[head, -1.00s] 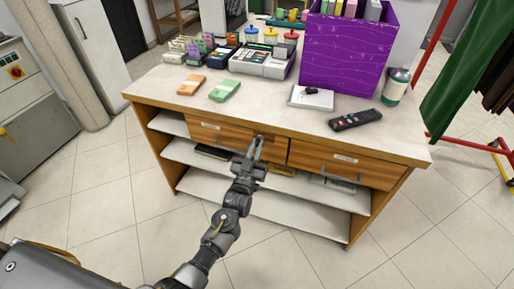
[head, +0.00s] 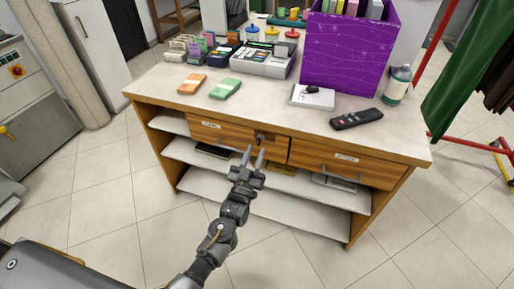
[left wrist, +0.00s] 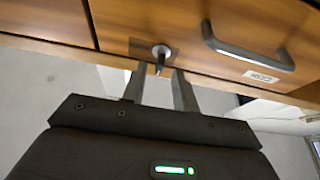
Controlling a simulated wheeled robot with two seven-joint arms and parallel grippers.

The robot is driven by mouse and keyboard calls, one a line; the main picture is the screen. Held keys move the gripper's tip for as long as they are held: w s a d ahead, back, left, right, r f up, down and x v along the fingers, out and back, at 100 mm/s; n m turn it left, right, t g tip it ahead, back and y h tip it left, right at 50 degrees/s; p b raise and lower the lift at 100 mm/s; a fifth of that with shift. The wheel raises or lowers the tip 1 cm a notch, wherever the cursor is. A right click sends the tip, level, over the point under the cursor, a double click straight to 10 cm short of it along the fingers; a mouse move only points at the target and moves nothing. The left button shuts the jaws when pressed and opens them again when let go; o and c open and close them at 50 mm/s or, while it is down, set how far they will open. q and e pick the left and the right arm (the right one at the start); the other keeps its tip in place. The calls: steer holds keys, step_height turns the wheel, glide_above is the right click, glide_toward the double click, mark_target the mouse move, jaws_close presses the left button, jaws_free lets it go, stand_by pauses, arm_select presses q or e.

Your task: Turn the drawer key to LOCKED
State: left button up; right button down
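The drawer key (left wrist: 159,66) sits in a round silver lock on the left wooden drawer (head: 222,133). In the head view the key (head: 260,138) is a small dark spot near that drawer's upper right. In the left wrist view its dark bow stands about in line with the space between my fingers. Any LOCKED marking is too small to read. My left gripper (head: 254,152) is open and empty, with its fingers apart just in front of the key. The fingertips (left wrist: 158,78) also show in the left wrist view. My right gripper is not in view.
A second drawer (head: 330,160) is to the right, with open shelves below. The counter (head: 270,108) holds a purple box (head: 345,50), a remote (head: 356,119), cash register and banknote bundles.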

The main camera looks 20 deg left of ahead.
arm_select(q)
steer(key=v, duration=0.7)
steer(key=shift+s, duration=0.35)
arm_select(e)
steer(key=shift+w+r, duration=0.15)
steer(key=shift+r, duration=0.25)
arm_select(q)
steer(key=shift+f, duration=0.1)
